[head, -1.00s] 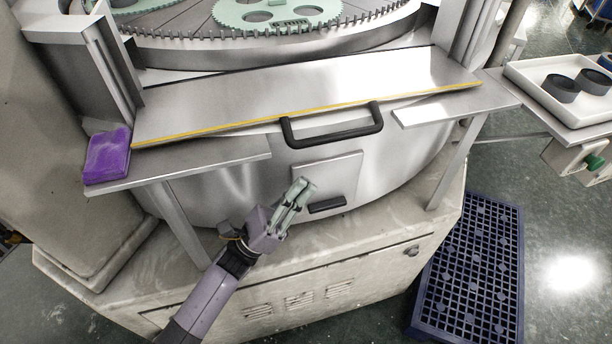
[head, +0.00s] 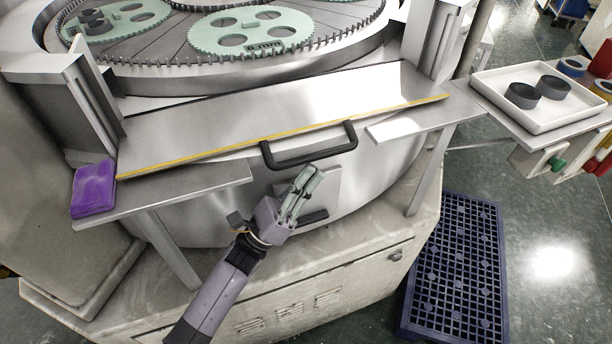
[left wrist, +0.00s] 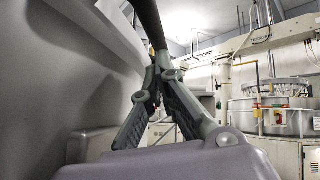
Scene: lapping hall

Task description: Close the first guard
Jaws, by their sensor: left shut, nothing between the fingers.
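The first guard (head: 270,112) is a long shiny metal panel with a yellow front edge, lying sloped between two metal posts in front of the round lapping table. Its black bar handle (head: 311,150) sticks out from the front edge. My left gripper (head: 312,172) is shut and empty, just below the handle in the head view, with its fingers pointing up. In the left wrist view the closed fingers (left wrist: 160,66) show close to a dark bar, likely the handle (left wrist: 148,20); I cannot tell whether they touch. My right gripper is not in view.
Metal ledges flank the guard; a purple block (head: 94,188) lies on the left one. A white tray (head: 490,88) with dark rings stands at the right. A smaller black handle (head: 312,217) sits on the drum front below. A blue grated mat (head: 455,270) lies on the floor.

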